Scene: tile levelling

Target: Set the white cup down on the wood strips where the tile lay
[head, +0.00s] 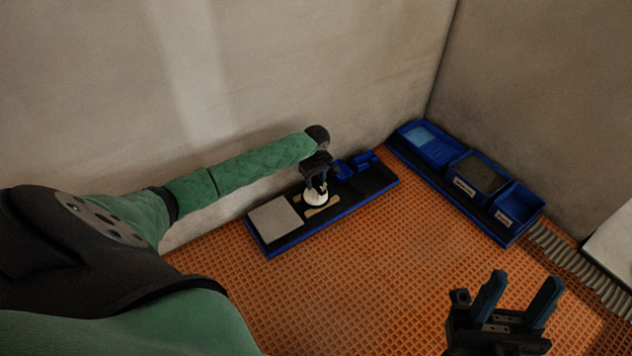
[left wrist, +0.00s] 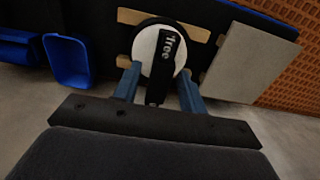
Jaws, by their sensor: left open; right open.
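The white cup (head: 316,198) stands on the wood strips (head: 322,210) on the long black, blue-edged tray (head: 345,205) by the wall. In the left wrist view the white cup (left wrist: 145,46) shows a black band with white lettering, and the ends of the wood strips (left wrist: 194,32) stick out on both sides beneath it. My left gripper (head: 318,187) is open, its blue fingers (left wrist: 158,80) on either side of the cup's near edge; whether they touch it I cannot tell. My right gripper (head: 525,282) is open and empty over the orange floor.
A grey square tile (head: 275,220) lies on the tray left of the cup. Small blue bins (head: 362,160) stand at the tray's right end. A second blue-edged tray with boxes (head: 480,180) lies along the right wall. The orange grid floor (head: 400,250) between is clear.

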